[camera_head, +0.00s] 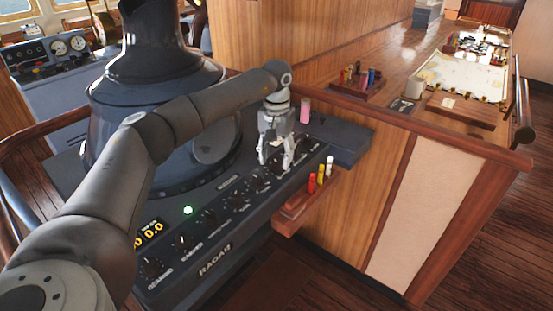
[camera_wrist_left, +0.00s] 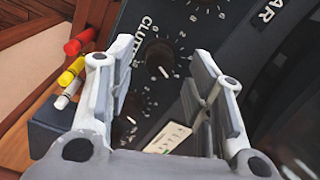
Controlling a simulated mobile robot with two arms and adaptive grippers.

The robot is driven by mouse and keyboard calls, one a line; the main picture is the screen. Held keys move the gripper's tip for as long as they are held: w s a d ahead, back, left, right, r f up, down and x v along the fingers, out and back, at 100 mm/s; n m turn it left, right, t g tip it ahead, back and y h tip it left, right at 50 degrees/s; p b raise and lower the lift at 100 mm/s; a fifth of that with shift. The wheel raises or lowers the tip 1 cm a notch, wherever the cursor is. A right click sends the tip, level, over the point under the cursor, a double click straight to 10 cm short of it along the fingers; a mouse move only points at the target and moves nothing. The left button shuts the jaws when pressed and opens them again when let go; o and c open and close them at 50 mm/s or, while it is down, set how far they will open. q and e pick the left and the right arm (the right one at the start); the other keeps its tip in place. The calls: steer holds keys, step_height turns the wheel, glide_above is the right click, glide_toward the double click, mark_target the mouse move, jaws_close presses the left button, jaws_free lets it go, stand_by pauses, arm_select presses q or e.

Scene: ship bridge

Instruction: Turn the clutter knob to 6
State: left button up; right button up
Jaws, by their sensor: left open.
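The clutter knob (camera_wrist_left: 158,57) is a round black knob with a white pointer line, on the dark radar panel, ringed by white numbers and partly labelled "CLUTT". My left gripper (camera_wrist_left: 163,62) is open, with one finger to each side of the knob in the left wrist view. I cannot tell whether either finger touches it. In the head view my left gripper (camera_head: 275,163) points down over the far end of the knob row and hides part of it. The exact number at the pointer is too small to read surely. My right gripper is not in view.
The radar panel (camera_head: 215,262) carries several other knobs, a green light (camera_head: 187,210) and a yellow display (camera_head: 149,232). A small wooden ledge (camera_head: 300,205) with red, yellow and white markers sits close beside the gripper. A chart table (camera_head: 465,77) stands to the right.

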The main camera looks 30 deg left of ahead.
mark_target(277, 162)
arm_select(q)
step_height(277, 162, up, 10)
steer(key=shift+r, duration=0.15)
stand_by(0.7)
